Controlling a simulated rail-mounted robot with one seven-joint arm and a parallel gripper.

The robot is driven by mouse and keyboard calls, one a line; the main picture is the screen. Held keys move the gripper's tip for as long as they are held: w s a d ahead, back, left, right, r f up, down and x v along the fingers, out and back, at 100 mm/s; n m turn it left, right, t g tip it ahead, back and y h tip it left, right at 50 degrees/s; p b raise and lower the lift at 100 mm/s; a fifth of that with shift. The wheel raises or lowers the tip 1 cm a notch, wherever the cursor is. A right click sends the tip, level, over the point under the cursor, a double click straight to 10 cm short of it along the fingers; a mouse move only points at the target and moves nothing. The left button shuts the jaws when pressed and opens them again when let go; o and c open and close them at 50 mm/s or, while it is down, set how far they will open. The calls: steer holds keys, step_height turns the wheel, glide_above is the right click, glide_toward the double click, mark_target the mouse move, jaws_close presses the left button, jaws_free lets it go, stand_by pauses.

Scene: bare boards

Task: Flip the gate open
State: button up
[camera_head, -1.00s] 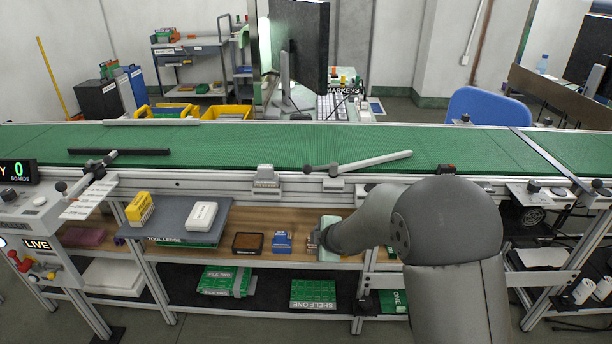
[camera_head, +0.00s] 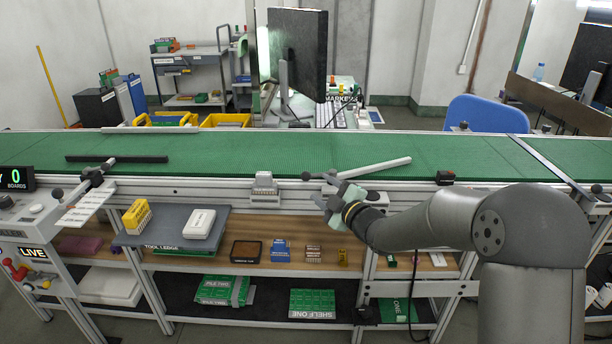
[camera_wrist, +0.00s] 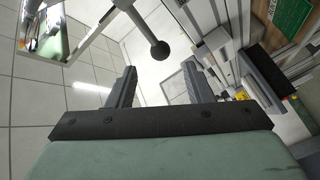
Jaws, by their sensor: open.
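The pale grey gate bar (camera_head: 375,168) lies across the green conveyor right of centre, angled up to the right. Its near end has a dark ball knob (camera_head: 306,176) at the belt's front edge. A second, black gate bar (camera_head: 117,159) lies on the belt at the left. My gripper (camera_head: 325,192) is at the front rail, just right of and below the pale gate's knob. In the wrist view my gripper (camera_wrist: 160,72) is open and empty, and a dark ball knob (camera_wrist: 160,50) on a rod shows in line with the gap. Contact cannot be told.
A grey bracket (camera_head: 264,187) stands on the front rail left of my gripper. A shelf (camera_head: 300,242) below holds several small boxes. A control box with LIVE and counter signs (camera_head: 30,215) is at the left. The belt's middle is clear.

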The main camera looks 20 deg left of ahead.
mark_target(309, 179)
steer(key=x, duration=0.8)
steer(key=shift+w+a+p, duration=0.1)
steer(key=shift+a+p, duration=0.1)
steer(key=shift+p, duration=0.15)
jaws_close()
steer(key=shift+f, duration=0.15)
